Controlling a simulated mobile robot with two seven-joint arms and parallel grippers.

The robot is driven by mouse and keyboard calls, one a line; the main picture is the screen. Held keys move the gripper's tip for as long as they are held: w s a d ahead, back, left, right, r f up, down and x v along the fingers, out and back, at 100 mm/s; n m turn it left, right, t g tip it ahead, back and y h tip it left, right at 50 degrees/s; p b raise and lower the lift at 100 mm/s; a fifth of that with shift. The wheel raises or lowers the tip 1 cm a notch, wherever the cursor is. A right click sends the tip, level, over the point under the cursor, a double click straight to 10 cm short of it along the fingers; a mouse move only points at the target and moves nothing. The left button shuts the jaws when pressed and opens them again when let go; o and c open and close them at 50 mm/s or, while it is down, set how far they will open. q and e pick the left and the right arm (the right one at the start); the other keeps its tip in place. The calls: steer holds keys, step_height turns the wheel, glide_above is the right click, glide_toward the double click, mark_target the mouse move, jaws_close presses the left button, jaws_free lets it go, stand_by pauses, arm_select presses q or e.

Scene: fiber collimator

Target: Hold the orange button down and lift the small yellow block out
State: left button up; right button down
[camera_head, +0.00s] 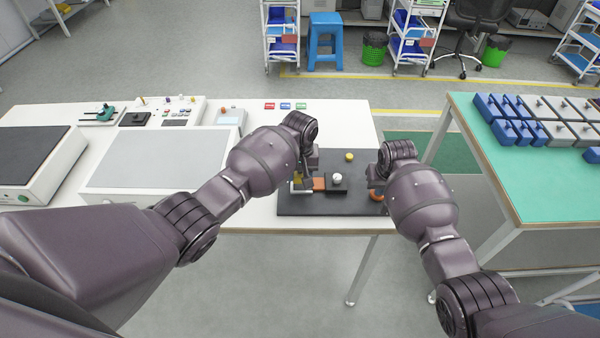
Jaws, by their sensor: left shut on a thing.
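A black board (300,208) lies on the white table. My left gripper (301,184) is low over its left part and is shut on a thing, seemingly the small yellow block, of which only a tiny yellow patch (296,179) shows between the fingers. An orange block (319,184) sits just right of the fingers. My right gripper (377,180) is at the board's right side, over a round orange part (376,195) that looks like the orange button. The gripper partly hides it, and I cannot tell whether it is pressed. The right fingers are too hidden to read.
A silver-white knob (337,178) on a dark base stands between my grippers. A yellow ball-shaped knob (349,157) is behind it. A grey-topped box (160,158) stands left on the table. A green-topped table (520,170) with blue and grey blocks is at right.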

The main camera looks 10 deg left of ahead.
mark_target(300, 174)
arm_select(q)
steer(key=shift+r, duration=0.15)
arm_select(e)
steer(key=shift+s+f, duration=0.1)
steer(key=shift+f, duration=0.05)
arm_select(q)
steer(key=shift+r, duration=2.35)
